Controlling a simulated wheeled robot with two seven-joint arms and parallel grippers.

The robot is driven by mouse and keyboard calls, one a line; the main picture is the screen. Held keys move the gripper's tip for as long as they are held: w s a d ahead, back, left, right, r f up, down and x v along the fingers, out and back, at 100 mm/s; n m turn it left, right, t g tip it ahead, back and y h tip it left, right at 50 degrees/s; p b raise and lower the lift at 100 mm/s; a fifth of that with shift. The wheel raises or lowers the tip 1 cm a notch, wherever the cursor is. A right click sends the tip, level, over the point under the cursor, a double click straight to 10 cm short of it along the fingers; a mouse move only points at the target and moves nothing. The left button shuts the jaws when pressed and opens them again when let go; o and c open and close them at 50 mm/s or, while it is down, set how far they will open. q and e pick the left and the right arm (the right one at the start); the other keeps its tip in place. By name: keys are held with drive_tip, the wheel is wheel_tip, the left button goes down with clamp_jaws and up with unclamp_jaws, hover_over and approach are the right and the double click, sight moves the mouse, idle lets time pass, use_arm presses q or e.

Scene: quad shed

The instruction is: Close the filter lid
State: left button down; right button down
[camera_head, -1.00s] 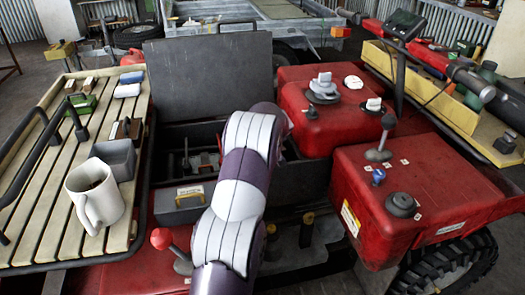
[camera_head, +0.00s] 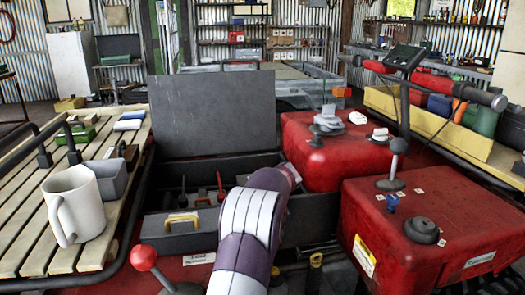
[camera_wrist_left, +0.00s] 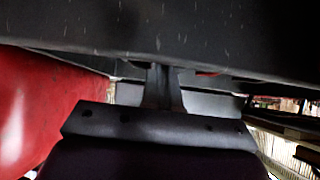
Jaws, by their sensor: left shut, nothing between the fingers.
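A dark grey flat panel, which looks like the filter lid (camera_head: 215,115), stands raised at the back of an open dark box (camera_head: 255,163) in the head view. One purple and white arm of mine reaches up from the bottom centre, over the box's right part. Its gripper is hidden in that view. In the left wrist view my left gripper (camera_wrist_left: 164,88) is shut and empty. A dark surface spans the top of that view, close to the fingers; I cannot tell which part it is or whether they touch. My right gripper is not in view.
Red tanks (camera_head: 440,230) with knobs and levers stand right of the box. A slatted rack (camera_head: 25,225) with a white mug (camera_head: 75,203) and grey bin (camera_head: 108,178) lies left. A red-knobbed lever (camera_head: 143,257) rises at the front. A yellow-handled grey case (camera_head: 178,232) sits near the box.

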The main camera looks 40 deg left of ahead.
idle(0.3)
use_arm(q)
drive_tip(key=r+p+v, duration=0.1)
drive_tip(key=p+v, duration=0.1)
drive_tip(key=v, duration=1.1)
drive_tip(key=shift+w+a+r, duration=0.15)
drive_tip(key=shift+w+a, duration=0.25)
